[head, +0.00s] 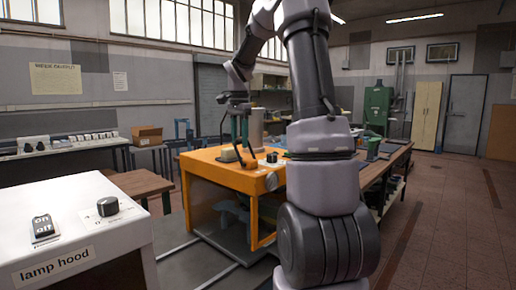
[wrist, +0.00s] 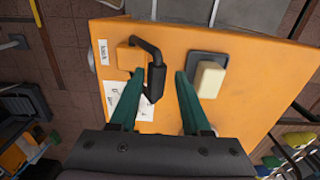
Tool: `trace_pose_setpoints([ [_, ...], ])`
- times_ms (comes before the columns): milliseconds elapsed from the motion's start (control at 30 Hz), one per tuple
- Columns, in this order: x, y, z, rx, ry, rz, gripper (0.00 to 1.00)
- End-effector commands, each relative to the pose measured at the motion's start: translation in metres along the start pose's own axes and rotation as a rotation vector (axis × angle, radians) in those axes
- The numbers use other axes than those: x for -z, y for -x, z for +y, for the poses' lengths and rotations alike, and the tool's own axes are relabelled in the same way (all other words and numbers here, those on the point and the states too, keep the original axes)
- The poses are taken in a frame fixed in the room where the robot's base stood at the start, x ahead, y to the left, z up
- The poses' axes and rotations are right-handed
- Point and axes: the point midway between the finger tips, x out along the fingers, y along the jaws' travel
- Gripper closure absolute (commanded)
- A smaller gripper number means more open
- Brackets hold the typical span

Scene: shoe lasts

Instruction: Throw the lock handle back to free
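The lock handle (wrist: 153,72) is a black bent bar with a thicker grip, mounted on an orange block (wrist: 130,58) beside a label that appears to read "lock". It stands on top of the orange machine (wrist: 185,35), which also shows in the head view (head: 215,172). My gripper (wrist: 158,78) has two green fingers. They are open, one on each side of the handle's grip, with a gap visible on both sides. Whether the fingertips are level with the grip in depth is hard to tell. In the head view my gripper (head: 240,132) is above the machine top.
A cream rocker (wrist: 209,80) on a dark plate sits just right of my right finger. A dark knob (head: 272,157) is on the machine top. A white "lamp hood" cabinet (head: 75,235) stands at the front left. The floor at the right (head: 445,225) is clear.

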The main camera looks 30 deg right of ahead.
Motion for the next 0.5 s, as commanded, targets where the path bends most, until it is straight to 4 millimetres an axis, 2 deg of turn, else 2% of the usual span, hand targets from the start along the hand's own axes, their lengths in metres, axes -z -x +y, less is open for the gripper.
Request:
trace_pose_setpoints([
  [233,0.000,0.005,0.004,0.001,0.000,0.001,0.53],
  [500,0.000,0.036,0.004,0.002,-0.001,0.001,0.53],
])
